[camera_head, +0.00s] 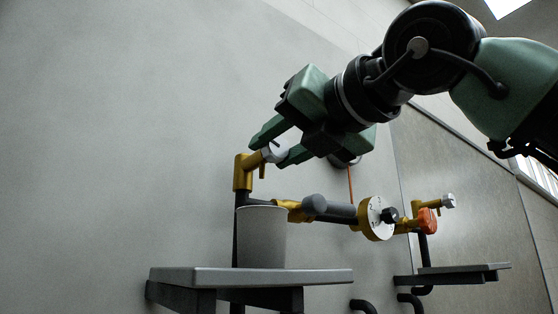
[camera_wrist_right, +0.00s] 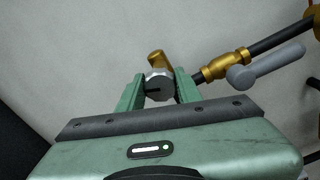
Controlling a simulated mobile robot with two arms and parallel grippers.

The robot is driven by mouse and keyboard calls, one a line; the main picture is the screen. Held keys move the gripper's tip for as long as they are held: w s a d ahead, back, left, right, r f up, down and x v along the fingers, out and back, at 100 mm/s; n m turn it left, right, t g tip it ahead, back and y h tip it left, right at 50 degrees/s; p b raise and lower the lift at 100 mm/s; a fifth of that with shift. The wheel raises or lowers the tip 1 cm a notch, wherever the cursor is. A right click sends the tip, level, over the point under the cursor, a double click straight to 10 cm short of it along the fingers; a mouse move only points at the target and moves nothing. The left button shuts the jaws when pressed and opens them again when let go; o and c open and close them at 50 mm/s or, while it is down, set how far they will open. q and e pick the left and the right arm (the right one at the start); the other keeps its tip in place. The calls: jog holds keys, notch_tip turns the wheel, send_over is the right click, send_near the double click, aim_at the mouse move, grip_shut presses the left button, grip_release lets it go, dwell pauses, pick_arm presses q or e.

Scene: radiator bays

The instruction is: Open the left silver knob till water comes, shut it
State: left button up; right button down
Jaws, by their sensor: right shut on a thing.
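The left silver knob (camera_head: 275,153) sits on a brass valve (camera_head: 243,172) at the upper left of the pipework. My right gripper (camera_head: 274,147) reaches in from the upper right and is shut on this knob, one finger on each side. In the right wrist view the silver knob (camera_wrist_right: 159,84) shows between the two green fingers, with a dark slot in its face. A grey cup (camera_head: 262,238) stands upright on a shelf below the valve. I see no water at the outlet. My left gripper is not in view.
The grey shelf (camera_head: 250,276) carries the cup. To the right are a grey lever handle (camera_head: 315,205), a yellow-rimmed white dial (camera_head: 378,218), a red knob (camera_head: 428,220) and a second silver knob (camera_head: 448,201) above another shelf (camera_head: 460,270). The wall at left is bare.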

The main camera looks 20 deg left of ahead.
jog(key=m+b, duration=0.1)
jog(key=m, duration=0.1)
jog(key=m+b, duration=0.1)
jog(key=m, duration=0.1)
jog(key=shift+f+m+b, duration=0.2)
jog(key=shift+m+b, duration=0.1)
jog(key=shift+b, duration=0.1)
jog(key=m+b, duration=0.1)
jog(key=m, duration=0.2)
jog(key=shift+a, duration=0.1)
jog(key=shift+r+m+b, duration=0.1)
jog(key=shift+m+b, duration=0.35)
jog(key=shift+m, duration=0.45)
jog(key=shift+r, duration=0.1)
jog(key=c, duration=1)
grip_release()
jog(key=shift+w, duration=0.1)
jog(key=shift+w+a, duration=0.1)
jog(key=shift+a, duration=0.15)
jog(key=b+v, duration=0.3)
jog(key=v, duration=0.4)
jog(key=shift+s+d, duration=0.25)
jog(key=shift+d, duration=0.05)
